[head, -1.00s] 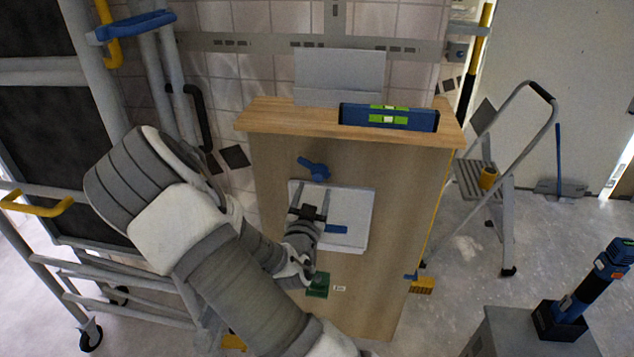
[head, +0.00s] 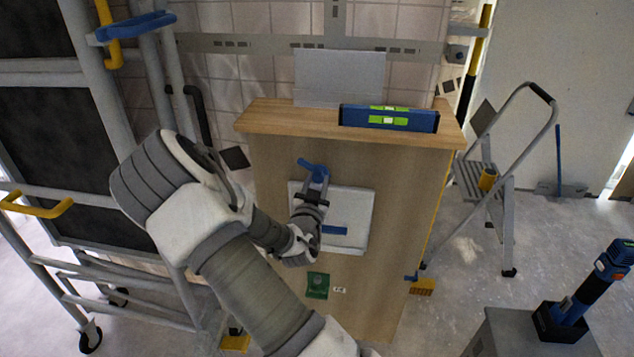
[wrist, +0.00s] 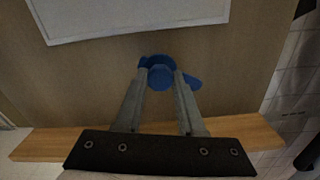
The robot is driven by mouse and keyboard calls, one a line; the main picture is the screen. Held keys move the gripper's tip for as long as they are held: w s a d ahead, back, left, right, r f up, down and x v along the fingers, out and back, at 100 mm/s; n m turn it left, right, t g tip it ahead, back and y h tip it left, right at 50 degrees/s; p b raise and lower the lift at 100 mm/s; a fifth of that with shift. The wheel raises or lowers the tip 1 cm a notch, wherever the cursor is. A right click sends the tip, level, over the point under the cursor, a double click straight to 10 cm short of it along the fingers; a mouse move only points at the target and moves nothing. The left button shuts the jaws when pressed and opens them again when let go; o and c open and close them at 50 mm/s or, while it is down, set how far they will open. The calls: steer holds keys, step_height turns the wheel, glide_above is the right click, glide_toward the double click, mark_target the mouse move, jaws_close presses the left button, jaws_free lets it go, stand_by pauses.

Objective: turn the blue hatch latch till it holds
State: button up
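The blue hatch latch (head: 312,167) sits on the wooden panel front, just above the white hatch plate. Its lever points up and to the left in the head view. My gripper (head: 319,178) is at the latch from below, with its fingers on either side of the hub. In the wrist view, the latch (wrist: 160,76) lies between the two fingertips (wrist: 162,80), which look closed on its hub. Its lever sticks out past the right finger there. The white hatch (head: 360,205) has a blue handle bar (head: 335,230), partly beside my wrist.
A blue level (head: 388,118) and a grey sheet (head: 340,77) stand on the wooden top (head: 270,117). A scaffold (head: 170,80) is at left, a step ladder (head: 505,190) at right. A blue tool (head: 590,290) stands on a grey box at lower right.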

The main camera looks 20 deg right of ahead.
jaws_close()
steer(key=shift+n, duration=0.3)
steer(key=n+b, duration=0.1)
steer(key=n, duration=1)
steer(key=shift+n, duration=0.3)
steer(key=n+p, duration=0.1)
steer(key=n, duration=1)
steer(key=shift+s, duration=0.1)
steer(key=shift+d+n, duration=0.1)
steer(key=shift+n, duration=0.4)
